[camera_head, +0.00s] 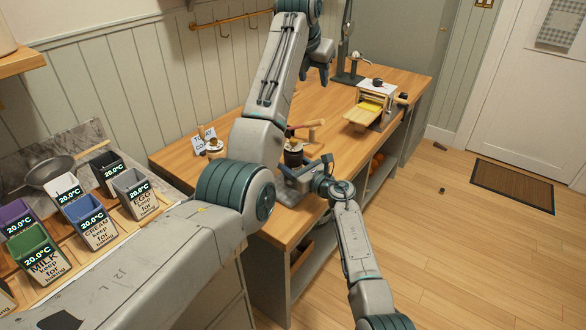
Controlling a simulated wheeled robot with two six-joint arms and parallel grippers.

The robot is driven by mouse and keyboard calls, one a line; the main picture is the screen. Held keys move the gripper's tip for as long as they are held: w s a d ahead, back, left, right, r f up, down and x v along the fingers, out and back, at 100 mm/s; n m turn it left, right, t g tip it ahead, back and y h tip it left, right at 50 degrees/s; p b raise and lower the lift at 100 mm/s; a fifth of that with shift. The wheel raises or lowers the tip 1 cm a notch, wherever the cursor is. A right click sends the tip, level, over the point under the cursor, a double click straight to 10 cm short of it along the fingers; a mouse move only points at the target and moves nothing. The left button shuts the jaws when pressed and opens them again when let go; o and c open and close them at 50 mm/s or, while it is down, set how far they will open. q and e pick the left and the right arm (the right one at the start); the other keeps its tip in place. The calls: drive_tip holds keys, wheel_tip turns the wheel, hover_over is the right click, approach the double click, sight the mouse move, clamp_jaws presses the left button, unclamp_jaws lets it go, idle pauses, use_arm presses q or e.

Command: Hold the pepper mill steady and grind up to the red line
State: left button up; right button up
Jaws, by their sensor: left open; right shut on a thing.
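The mill (293,157) is a dark, upright body with a reddish-brown handle (304,125) on top. It stands on the wooden counter near its front edge, partly behind my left arm. My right gripper (292,174) is low at the mill and shut on its lower part. My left gripper (319,74) is open and empty, high above the counter and up and to the right of the mill. I cannot make out a red line on the mill at this size.
A small pot-like item and a white card (204,138) are left of the mill. Labelled bins (97,222) and a pan (50,172) fill the left side. Floor at right is mostly clear.

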drive_tip(key=o, duration=1.4)
drive_tip(key=shift+d, duration=0.1)
